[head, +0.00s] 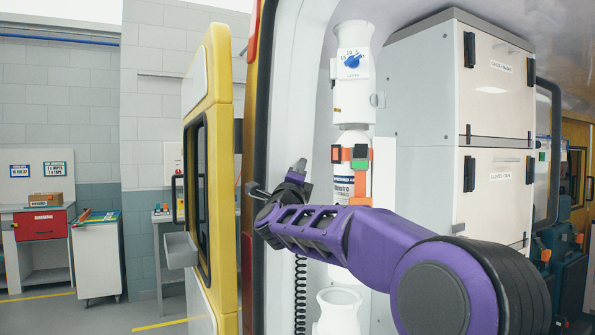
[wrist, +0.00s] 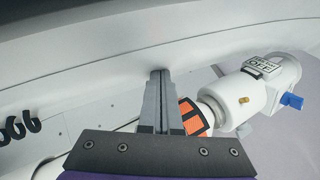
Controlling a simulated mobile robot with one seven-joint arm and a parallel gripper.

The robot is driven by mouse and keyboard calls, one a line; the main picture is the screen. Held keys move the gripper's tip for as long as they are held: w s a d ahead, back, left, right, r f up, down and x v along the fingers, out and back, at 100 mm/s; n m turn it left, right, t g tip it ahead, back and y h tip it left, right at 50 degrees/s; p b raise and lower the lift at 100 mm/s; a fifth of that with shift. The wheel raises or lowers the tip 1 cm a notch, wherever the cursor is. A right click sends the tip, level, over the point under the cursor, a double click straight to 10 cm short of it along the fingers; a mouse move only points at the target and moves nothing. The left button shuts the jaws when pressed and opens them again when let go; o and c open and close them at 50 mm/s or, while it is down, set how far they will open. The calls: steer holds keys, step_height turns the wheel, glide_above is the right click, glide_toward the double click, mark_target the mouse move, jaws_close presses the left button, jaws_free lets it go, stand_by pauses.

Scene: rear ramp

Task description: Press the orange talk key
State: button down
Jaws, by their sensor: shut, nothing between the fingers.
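I cannot make out an orange talk key in either view. A black coiled cord (head: 300,290) hangs below my arm in the head view, and black coils (wrist: 20,130) show at the left edge of the wrist view. Whatever the cord hangs from is hidden behind my arm. My gripper (head: 299,166) is raised beside the van's white inner wall, left of the strapped cylinder. In the wrist view its fingers (wrist: 160,85) are shut together and empty, pointing toward the pale wall. I cannot tell whether they touch it.
A white cylinder (head: 352,140) with orange straps (wrist: 190,115) and a blue knob (head: 351,62) stands just right of my gripper. White cabinets (head: 497,90) are farther right. The yellow rear door (head: 219,75) stands open at left. A workbench (head: 40,212) is beyond it.

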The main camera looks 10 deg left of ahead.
steer(key=shift+d, duration=0.1)
steer(key=s+d+b, duration=0.2)
steer(key=s+b, duration=0.1)
steer(key=s+d+b, duration=0.1)
steer(key=s+b, duration=0.1)
steer(key=shift+d, duration=0.15)
stand_by(0.4)
stand_by(0.4)
